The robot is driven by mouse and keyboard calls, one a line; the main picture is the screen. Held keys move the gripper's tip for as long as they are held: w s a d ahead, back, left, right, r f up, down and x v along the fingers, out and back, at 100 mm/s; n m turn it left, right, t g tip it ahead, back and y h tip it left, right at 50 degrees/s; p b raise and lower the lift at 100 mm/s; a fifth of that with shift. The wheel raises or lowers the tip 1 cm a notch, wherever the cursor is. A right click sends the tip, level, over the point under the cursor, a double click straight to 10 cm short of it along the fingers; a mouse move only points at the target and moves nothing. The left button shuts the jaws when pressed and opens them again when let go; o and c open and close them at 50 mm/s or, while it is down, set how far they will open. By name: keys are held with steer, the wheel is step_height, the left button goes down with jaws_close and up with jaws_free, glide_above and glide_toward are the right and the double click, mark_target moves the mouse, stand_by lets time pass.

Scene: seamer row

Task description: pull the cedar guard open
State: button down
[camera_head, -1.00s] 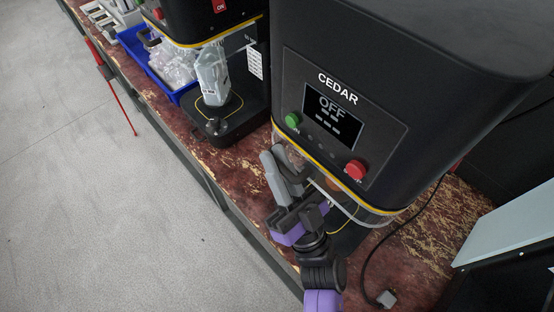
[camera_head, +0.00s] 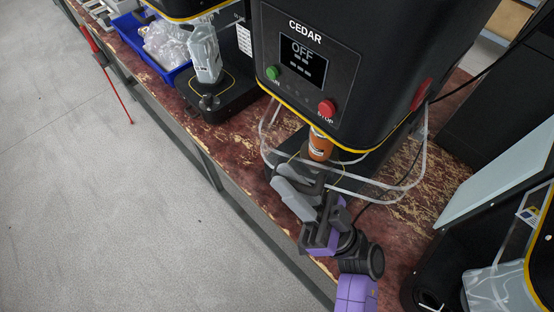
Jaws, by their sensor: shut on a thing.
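The cedar machine (camera_head: 390,50) is a black seamer labelled CEDAR, and its screen reads OFF. Its clear guard (camera_head: 404,186) stands out from below the yellow-edged head, swung forward over the base and the bench front. My gripper (camera_head: 294,190) is at the front of the guard, with its grey fingers shut on the guard's dark handle, which the fingers largely hide. An orange-brown can (camera_head: 320,146) stands under the head, behind the guard; its top is hidden.
A green button (camera_head: 273,73) and red stop button (camera_head: 327,108) sit on the panel. Another seamer (camera_head: 218,98) with a pouch and a blue bin (camera_head: 150,60) stand to the left. A pale panel (camera_head: 500,172) and another machine are at right.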

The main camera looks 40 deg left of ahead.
steer(key=shift+s+d+n+g+h, duration=0.2)
steer(key=shift+d+n+g, duration=0.1)
steer(key=shift+d+g, duration=0.5)
steer(key=shift+s+d+n+g+h, duration=0.1)
steer(key=shift+s+d+n+g, duration=0.15)
steer(key=shift+d+g, duration=0.55)
steer(key=shift+w+d, duration=0.1)
steer(key=shift+d, duration=0.05)
steer(key=c, duration=1.7)
jaws_free()
steer(key=b+v, duration=0.3)
steer(key=v, duration=0.5)
steer(key=shift+t, duration=0.4)
